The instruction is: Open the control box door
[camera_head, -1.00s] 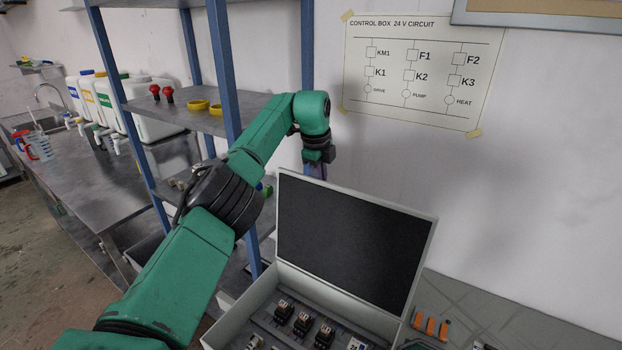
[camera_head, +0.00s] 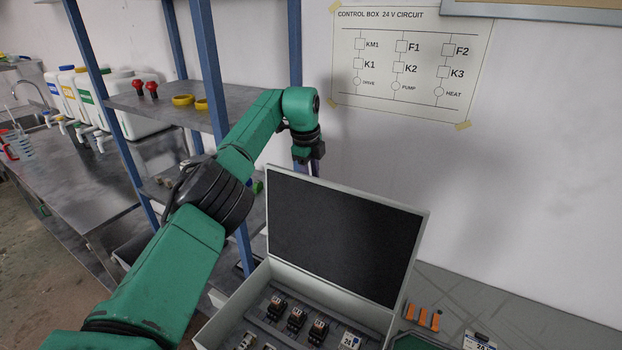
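The control box (camera_head: 232,306) stands at the lower middle, a pale grey case with several relays and modules inside. Its door (camera_head: 343,238), dark on the inner face with a pale rim, stands raised at the back of the box. My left arm reaches in from the lower left. My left gripper (camera_head: 314,166) points down at the door's upper left corner; its fingertips are small and partly hidden, so I cannot tell whether it touches the door or is open. My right gripper is out of view.
A blue-posted shelf with red knobs (camera_head: 145,88) and yellow rings (camera_head: 190,102) stands left of the box. A circuit poster (camera_head: 408,70) hangs on the wall. Orange parts (camera_head: 423,317) lie on the bench right of the box. White jugs stand on the far left counter.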

